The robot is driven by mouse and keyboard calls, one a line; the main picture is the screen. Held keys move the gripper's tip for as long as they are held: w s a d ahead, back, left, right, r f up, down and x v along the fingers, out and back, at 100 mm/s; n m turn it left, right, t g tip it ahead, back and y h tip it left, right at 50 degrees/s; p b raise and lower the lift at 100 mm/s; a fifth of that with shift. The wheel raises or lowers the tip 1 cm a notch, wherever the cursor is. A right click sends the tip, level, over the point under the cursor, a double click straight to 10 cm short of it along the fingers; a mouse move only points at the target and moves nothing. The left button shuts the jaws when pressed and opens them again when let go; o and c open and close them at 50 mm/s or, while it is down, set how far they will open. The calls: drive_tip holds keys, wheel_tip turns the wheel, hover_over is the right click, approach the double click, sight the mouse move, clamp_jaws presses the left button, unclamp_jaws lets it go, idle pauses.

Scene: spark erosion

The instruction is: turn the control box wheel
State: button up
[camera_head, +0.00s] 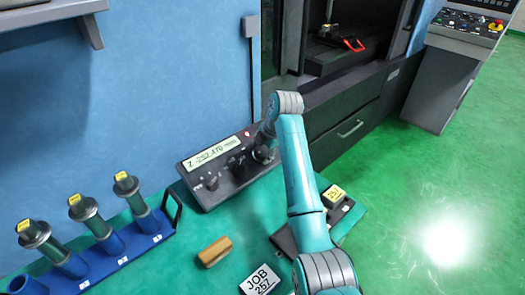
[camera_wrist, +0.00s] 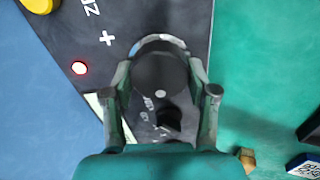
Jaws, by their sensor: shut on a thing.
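The dark control box (camera_head: 208,182) lies on the green table against the blue wall, its lit display reading about "Z -252.170". My gripper (camera_head: 265,143) is at the right end of the box, and the wheel is mostly hidden by it there. In the wrist view the round black wheel (camera_wrist: 160,72) with a pale rim sits between the two fingers of my gripper (camera_wrist: 161,78). The fingers are shut on the wheel from both sides.
A blue rack (camera_head: 110,255) with several yellow-tagged holders stands at the left. A wooden block (camera_head: 214,251), a JOB 257 card (camera_head: 260,281) and a yellow-tagged block (camera_head: 334,194) lie nearer my arm. The dark machine (camera_head: 352,115) stands behind, right of the box.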

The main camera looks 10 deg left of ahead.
drive_tip(key=n, duration=0.4)
drive_tip(key=shift+d+f+n, duration=0.1)
drive_tip(key=shift+f+n, duration=0.2)
drive_tip(key=shift+n, duration=0.1)
idle(0.5)
drive_tip(key=o, duration=1.1)
drive_tip(key=shift+o, duration=0.2)
drive_tip(key=shift+r, duration=0.15)
drive_tip(key=v, duration=1.1)
drive_tip(key=shift+r, duration=0.4)
drive_tip(key=shift+s, duration=0.1)
